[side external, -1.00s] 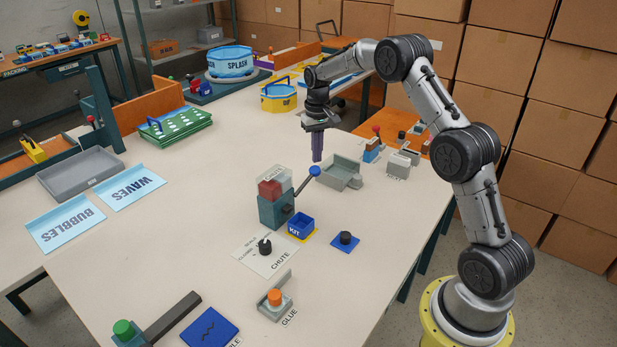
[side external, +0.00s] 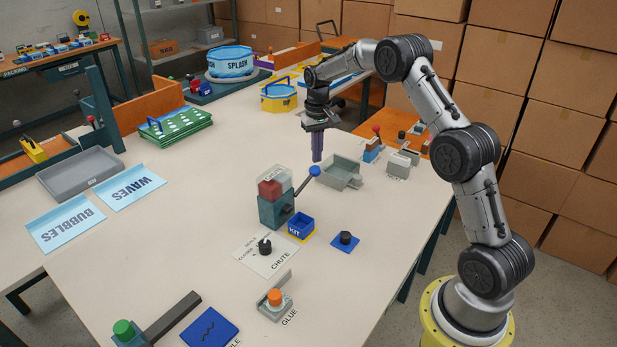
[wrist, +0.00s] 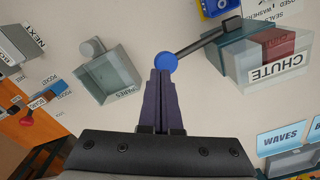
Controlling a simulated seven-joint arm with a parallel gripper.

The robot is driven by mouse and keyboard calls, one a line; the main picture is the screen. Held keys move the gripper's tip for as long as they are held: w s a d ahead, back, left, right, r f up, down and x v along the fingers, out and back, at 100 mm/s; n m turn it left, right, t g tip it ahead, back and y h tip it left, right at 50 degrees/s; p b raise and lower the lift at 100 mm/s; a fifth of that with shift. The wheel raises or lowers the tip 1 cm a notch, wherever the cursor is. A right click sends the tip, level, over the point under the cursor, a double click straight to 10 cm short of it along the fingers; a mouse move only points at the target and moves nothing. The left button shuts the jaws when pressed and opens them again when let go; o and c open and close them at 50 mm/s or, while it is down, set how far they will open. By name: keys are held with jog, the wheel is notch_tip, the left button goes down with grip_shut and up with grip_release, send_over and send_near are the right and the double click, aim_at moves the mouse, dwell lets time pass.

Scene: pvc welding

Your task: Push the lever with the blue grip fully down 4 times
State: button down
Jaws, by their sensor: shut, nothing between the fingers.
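The lever with the blue grip (side external: 314,171) juts up and to the right from the teal chute dispenser (side external: 275,208). The grip is a round blue ball on a dark rod and is raised. In the wrist view the blue grip (wrist: 166,62) lies just beyond my fingertips. My gripper (side external: 317,159) is shut and empty, pointing down, with its tips right above or at the grip. I cannot tell whether they touch it. The dispenser also shows in the wrist view (wrist: 235,55), with a red block behind its clear window.
A blue KIT bin (side external: 301,227) sits below the lever. A grey spares tray (side external: 342,173) stands close to the right of the grip. A black knob (side external: 265,246) on a label plate and a blue pad with a black knob (side external: 345,239) are nearer.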

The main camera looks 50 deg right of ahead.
jog(key=shift+f, duration=0.1)
jog(key=shift+f, duration=3.6)
jog(key=shift+r, duration=4.25)
notch_tip(320, 180, up, 5)
send_over(317, 174)
jog(key=w+d, duration=0.1)
jog(key=d, duration=0.1)
jog(key=shift+w+f, duration=0.2)
jog(key=shift+f, duration=2.9)
jog(key=shift+f, duration=0.1)
